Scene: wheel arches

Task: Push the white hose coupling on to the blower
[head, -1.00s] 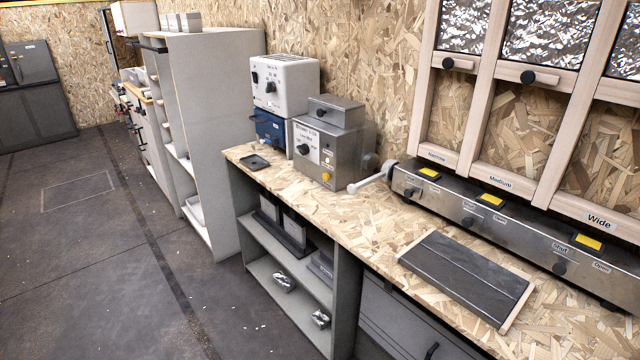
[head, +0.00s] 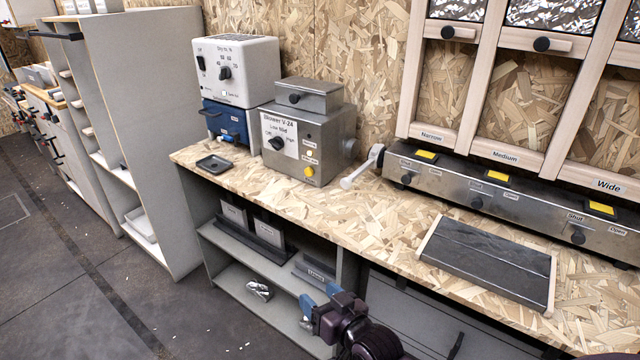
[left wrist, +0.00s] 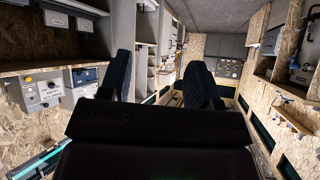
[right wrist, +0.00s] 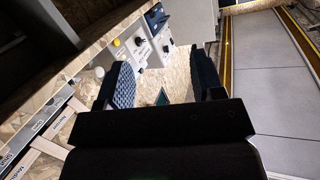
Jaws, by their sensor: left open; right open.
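The blower (head: 308,140) is a grey metal box labelled "Blower V-24" on the bench, with a round outlet on its right side. The white hose coupling (head: 347,182) is the free end of a short white piece slanting from the left end of the metal manifold. It lies right of the blower, apart from it. My right gripper (head: 318,298) is open and empty below and in front of the bench edge. In the right wrist view the blower (right wrist: 139,47) shows ahead of its fingers. My left gripper (left wrist: 160,76) shows open and empty only in the left wrist view.
The metal manifold (head: 500,195) with yellow labels runs along the wall. A dark slate board (head: 487,262) lies on the bench front. A white-and-blue unit (head: 235,85) stands left of the blower, behind a small black tray (head: 213,163). Bare bench lies before the coupling.

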